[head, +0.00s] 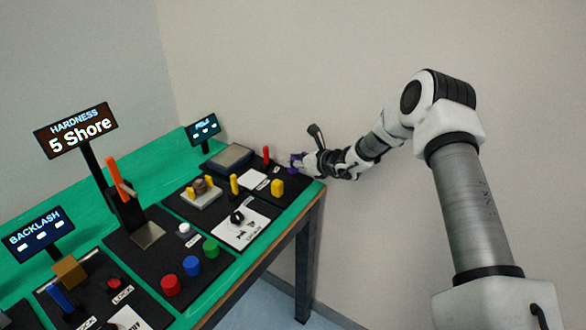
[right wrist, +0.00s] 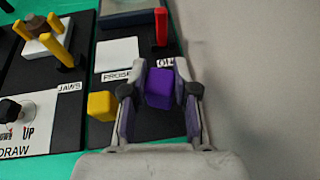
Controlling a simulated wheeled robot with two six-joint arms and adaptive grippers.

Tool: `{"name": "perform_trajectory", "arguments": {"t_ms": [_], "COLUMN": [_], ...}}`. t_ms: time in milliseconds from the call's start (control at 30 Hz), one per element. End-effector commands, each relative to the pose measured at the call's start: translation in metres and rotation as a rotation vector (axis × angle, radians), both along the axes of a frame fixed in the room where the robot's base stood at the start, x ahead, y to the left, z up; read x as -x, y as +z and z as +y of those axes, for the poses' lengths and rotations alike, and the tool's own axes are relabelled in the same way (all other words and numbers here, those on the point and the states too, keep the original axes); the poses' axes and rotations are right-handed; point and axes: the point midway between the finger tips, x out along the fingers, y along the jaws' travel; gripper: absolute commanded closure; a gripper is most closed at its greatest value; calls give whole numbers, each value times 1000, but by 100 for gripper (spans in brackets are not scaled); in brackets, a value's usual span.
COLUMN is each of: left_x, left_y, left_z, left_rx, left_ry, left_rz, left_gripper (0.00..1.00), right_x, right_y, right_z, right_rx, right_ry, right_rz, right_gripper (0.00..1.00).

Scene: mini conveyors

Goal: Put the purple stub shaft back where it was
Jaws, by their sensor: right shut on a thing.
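The purple stub shaft (right wrist: 159,88) shows in the right wrist view as a purple block between the fingers of my right gripper (right wrist: 158,100). My right gripper is shut on it, over the right end of the black panel. In the head view the purple shaft (head: 296,160) is mostly hidden by my right gripper (head: 300,165) at the table's far right corner. Whether the shaft touches the panel cannot be told. My left gripper is not in view.
Next to the gripper are a yellow block (right wrist: 101,105), a red post (right wrist: 161,27) and a white pad (right wrist: 117,53). Yellow jaws (head: 234,184) and a display reading 5 Shore (head: 76,130) stand further left. The wall is close on the right.

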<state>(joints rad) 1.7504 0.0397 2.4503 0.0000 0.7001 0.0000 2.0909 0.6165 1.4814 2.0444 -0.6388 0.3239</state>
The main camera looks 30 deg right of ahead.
Motion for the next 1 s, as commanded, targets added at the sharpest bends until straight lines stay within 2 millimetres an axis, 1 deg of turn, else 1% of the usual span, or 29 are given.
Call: {"name": "perform_trajectory", "arguments": {"t_ms": [67, 200, 267, 467, 633, 667, 700, 733, 1000], "left_x": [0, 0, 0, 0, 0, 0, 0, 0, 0], "left_y": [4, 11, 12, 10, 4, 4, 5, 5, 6], "left_z": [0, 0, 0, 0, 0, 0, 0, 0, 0], "left_rx": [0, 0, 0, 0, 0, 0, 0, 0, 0], "left_ry": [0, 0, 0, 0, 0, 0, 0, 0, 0], "left_rz": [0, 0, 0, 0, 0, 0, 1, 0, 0], "left_gripper": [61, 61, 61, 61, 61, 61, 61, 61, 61], "right_x": [-4, -4, -4, -4, -4, -4, -4, -4, -4], "right_y": [-6, -29, -35, -36, -40, -40, -39, -39, -38], "right_z": [1, 1, 1, 0, 0, 0, 0, 0, 0], "right_rx": [2, 0, -1, -2, -2, -2, -2, -2, -2], "right_ry": [1, 2, 1, -1, -1, -1, -1, -1, -1], "right_rz": [4, 3, 2, 0, 0, 0, 0, 0, 0], "right_gripper": [100, 100, 100, 100, 100, 68, 54, 46, 46]}}
